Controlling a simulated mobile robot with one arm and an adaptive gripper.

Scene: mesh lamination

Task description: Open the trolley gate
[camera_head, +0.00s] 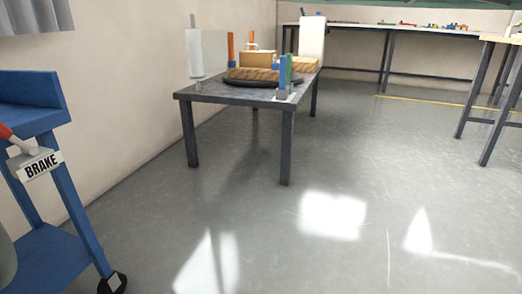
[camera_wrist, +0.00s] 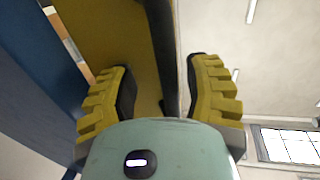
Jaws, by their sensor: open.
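The blue trolley (camera_head: 64,258) stands at the left edge of the head view, with a shelf, legs and a dark caster. It carries a "BRAKE" label (camera_head: 41,164) and a red-tipped lever (camera_head: 8,133). In the wrist view my gripper (camera_wrist: 160,75) is open, with its two yellow ridged fingers apart. A dark bar (camera_wrist: 163,40) runs between the fingers along a yellow panel (camera_wrist: 108,32); I cannot tell whether this is the trolley gate. Contact with the bar cannot be made out. My gripper is outside the head view.
A blue surface (camera_wrist: 38,75) lies close left of my gripper in the wrist view. A dark table (camera_head: 235,96) with blocks and a white roll stands against the wall. Workbenches (camera_head: 410,33) are at the back right. The grey floor (camera_head: 330,170) in the middle is clear.

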